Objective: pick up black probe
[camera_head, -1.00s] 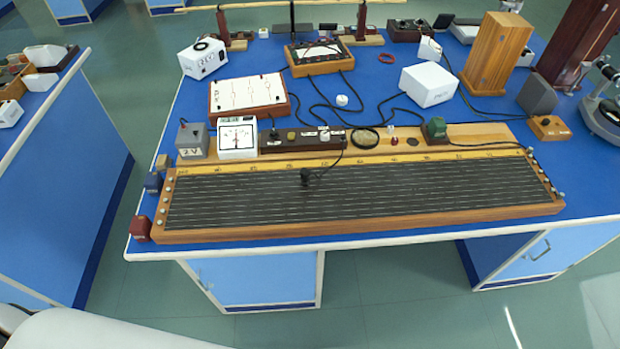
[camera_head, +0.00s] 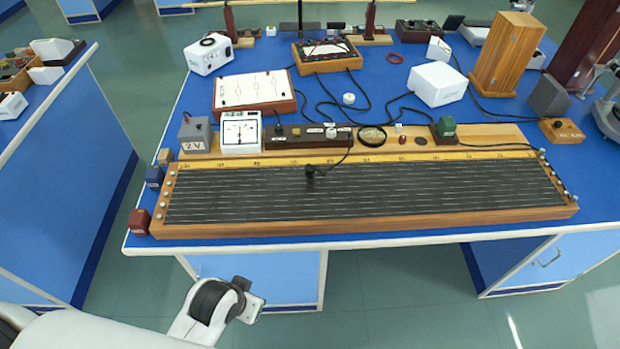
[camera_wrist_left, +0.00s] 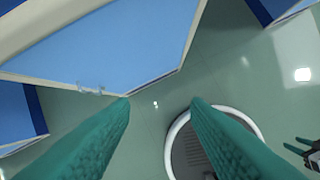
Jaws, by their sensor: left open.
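The black probe (camera_head: 310,172) stands on the dark wire-strung board (camera_head: 400,193) in its wooden frame, left of the board's middle. A thin black cable runs from it up to the dark strip behind. My left arm shows at the bottom left of the head view, below the bench's front edge; its fingers are not visible there. In the left wrist view my left gripper (camera_wrist_left: 160,103) has its two green fingers apart with nothing between them. It points toward the floor beside the blue cabinet, away from the probe.

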